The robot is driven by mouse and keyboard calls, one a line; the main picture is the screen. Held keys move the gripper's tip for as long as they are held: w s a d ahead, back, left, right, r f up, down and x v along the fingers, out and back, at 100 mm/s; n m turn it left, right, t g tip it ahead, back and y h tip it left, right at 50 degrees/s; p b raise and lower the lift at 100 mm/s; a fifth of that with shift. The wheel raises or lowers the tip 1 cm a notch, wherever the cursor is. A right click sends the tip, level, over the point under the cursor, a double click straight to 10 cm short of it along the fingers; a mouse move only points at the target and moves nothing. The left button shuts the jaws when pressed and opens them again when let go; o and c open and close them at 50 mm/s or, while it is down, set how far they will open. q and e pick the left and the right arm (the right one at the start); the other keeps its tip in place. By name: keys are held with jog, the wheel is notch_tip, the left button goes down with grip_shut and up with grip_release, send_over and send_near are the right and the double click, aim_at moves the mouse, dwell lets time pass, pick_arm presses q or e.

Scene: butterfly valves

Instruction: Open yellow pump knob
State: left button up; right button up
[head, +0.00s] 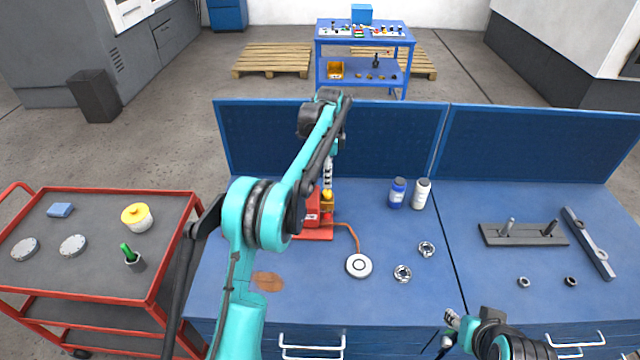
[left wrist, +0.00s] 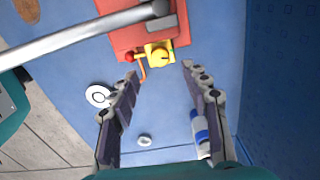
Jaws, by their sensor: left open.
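The yellow pump knob (left wrist: 159,57) sits on a yellow block at the end of the red pump (left wrist: 130,37) in the left wrist view. In the head view the yellow part (head: 327,197) shows just under my left gripper (head: 328,175), beside the red pump body (head: 311,210). My left gripper (left wrist: 160,78) is open and empty. Its fingertips are spread to either side, with the knob beyond the gap between them; no contact shows. My right gripper (head: 449,331) is low at the front edge of the blue table; its jaws are too small to judge.
A white round disc (head: 359,265) is joined to the pump by an orange hose. Blue (head: 397,193) and white (head: 421,194) bottles stand to the right. Metal rings lie on the table front. A blue panel (head: 390,140) bounds the back. A red cart (head: 100,240) stands left.

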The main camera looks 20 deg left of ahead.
aim_at(327, 192)
pick_arm(q)
notch_tip(327, 192, down, 6)
jog(key=shift+f+b, duration=0.25)
jog(key=shift+b, duration=0.35)
grip_shut()
